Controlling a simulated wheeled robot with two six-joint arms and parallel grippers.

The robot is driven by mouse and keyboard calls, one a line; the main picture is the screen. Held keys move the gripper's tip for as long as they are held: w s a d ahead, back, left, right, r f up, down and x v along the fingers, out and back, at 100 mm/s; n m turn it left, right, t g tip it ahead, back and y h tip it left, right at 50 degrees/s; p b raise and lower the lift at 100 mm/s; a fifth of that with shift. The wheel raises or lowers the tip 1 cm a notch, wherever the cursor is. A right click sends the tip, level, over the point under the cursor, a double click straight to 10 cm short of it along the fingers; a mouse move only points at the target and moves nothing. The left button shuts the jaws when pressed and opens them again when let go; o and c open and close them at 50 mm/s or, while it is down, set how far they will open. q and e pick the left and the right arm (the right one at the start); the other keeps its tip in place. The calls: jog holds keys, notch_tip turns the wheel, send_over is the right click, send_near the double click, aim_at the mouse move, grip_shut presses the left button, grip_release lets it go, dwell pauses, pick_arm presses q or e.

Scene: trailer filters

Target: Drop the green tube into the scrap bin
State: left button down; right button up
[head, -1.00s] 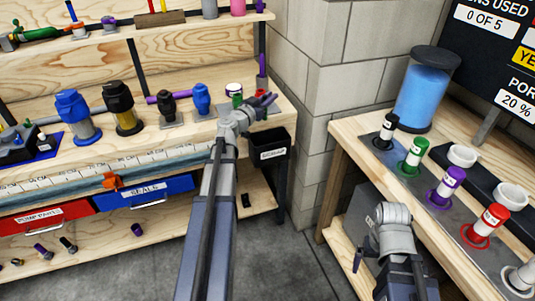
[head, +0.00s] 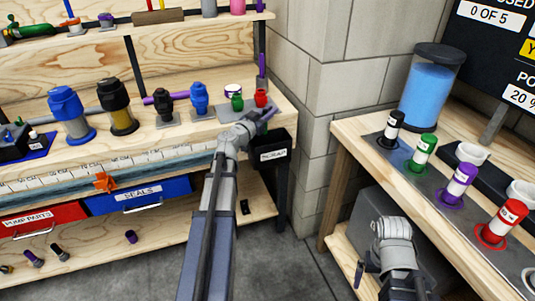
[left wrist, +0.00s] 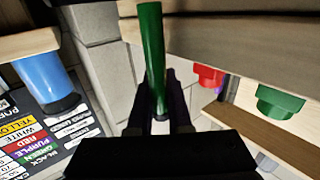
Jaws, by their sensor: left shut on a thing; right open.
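In the left wrist view a slim green tube (left wrist: 152,45) is pinched between the dark fingers of my left gripper (left wrist: 158,95). In the head view my left gripper (head: 265,118) is at the right end of the workbench, above the black scrap bin (head: 273,155). The tube cannot be made out there. The bin hangs at the bench corner, with a white SCRAP label on its front. My right gripper (head: 361,272) is low in front of the right-hand table, partly hidden by its wrist; it is open.
Small green (head: 237,102) and red (head: 260,97) fittings stand on the bench behind my left gripper. A grey block wall (head: 305,100) rises right of the bin. Capped tubes, including a green one (head: 423,152), stand on the right table beside a blue canister (head: 428,95).

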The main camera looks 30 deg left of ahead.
pick_arm(q)
jog(key=c, duration=0.8)
grip_release()
jog(key=shift+o, duration=0.2)
jog(key=shift+s, duration=0.15)
jog(key=s, duration=0.7)
jog(key=shift+s+a, duration=0.25)
jog(key=shift+a, duration=0.05)
